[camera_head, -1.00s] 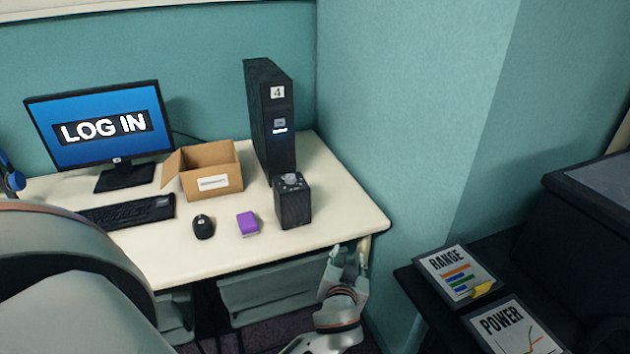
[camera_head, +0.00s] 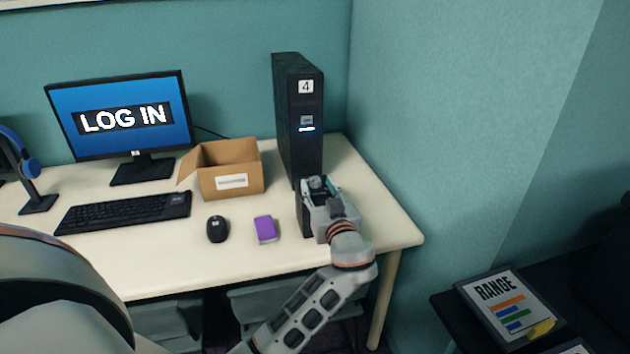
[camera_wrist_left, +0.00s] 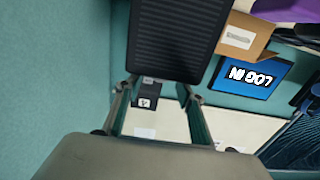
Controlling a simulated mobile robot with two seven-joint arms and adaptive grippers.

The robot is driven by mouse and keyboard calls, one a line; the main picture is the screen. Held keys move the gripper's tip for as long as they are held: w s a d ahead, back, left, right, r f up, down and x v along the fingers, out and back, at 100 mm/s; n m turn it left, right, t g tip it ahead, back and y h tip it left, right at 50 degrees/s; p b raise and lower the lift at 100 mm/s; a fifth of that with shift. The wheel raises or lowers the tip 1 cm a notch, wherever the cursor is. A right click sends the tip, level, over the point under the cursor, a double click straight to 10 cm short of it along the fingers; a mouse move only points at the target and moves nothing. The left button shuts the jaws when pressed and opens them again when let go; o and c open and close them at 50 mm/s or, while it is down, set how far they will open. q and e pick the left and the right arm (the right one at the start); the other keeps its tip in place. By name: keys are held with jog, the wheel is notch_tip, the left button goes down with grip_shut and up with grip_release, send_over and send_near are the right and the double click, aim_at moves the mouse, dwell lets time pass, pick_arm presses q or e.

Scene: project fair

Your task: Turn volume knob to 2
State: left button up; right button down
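The small black speaker (camera_head: 304,218) stands on the white desk in front of the black computer tower. In the earlier head view a round knob shows on its top; now my left gripper (camera_head: 319,186) hides the knob and much of the speaker. The left wrist view is upside down and shows the speaker's ribbed black front (camera_wrist_left: 178,40). There the two fingers of my left gripper (camera_wrist_left: 157,88) are spread apart at the speaker's top edge. I cannot tell whether they touch the knob, nor its setting. My right gripper is in neither view.
The computer tower (camera_head: 298,115) marked 4 stands behind the speaker. A cardboard box (camera_head: 231,179), purple block (camera_head: 265,229), mouse (camera_head: 217,229) and keyboard (camera_head: 125,212) are to the left. The white desk (camera_head: 385,222) is bare right of the gripper, up to the teal wall.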

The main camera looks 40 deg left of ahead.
aim_at(316, 184)
pick_arm(q)
jog(key=shift+x, duration=1.75)
grip_shut()
jog(key=shift+f+m+t+h, duration=0.1)
jog(key=shift+m+t+h, duration=0.2)
